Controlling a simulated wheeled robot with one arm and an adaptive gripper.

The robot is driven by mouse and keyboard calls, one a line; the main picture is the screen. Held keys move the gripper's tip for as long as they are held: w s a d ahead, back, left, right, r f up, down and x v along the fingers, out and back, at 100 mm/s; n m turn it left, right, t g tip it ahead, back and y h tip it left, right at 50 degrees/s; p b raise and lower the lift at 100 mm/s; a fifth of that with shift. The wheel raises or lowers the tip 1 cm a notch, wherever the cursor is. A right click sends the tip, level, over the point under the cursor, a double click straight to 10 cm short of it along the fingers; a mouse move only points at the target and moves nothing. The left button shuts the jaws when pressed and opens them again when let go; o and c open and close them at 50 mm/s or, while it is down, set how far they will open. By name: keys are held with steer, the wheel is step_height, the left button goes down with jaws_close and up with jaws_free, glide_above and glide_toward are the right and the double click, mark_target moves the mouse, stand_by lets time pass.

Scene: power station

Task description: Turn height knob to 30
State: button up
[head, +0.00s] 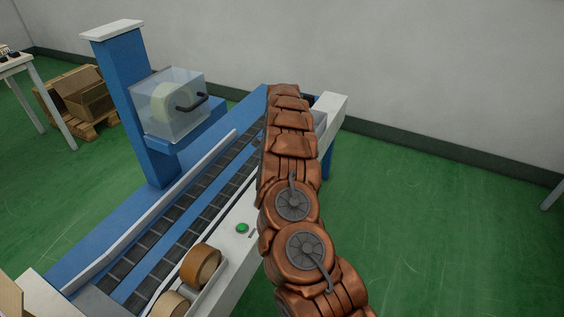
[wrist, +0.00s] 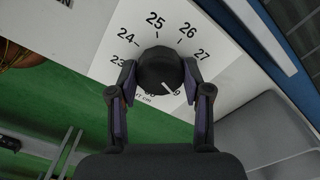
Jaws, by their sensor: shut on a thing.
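The height knob (wrist: 158,68) is a round black knob with a white pointer mark, seen in the wrist view on a white dial plate (wrist: 128,42). The numbers 23 to 27 are readable around its left, top and right sides. Numbers below the knob are partly covered; one looks like 29, near the pointer, which is on the knob's lower right. My gripper (wrist: 160,82) is shut on the knob, one finger on each side. In the head view my copper-coloured arm hides the knob and gripper.
A white table (head: 15,64) and a pallet with boxes (head: 90,98) stand at the left. Green floor is free at right.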

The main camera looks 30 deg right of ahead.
steer(key=m+p, duration=0.1)
steer(key=m, duration=0.3)
steer(key=shift+w+r+m+p, duration=0.1)
steer(key=shift+r+m+p, duration=0.1)
steer(key=shift+m+p, duration=0.15)
steer(key=m, duration=0.5)
steer(key=shift+f+m+p, duration=0.1)
steer(key=shift+m+p, duration=0.15)
steer(key=shift+p, duration=0.15)
steer(key=o, duration=1.2)
steer(key=shift+c, duration=0.2)
step_height(320, 180, up, 12)
stand_by(0.4)
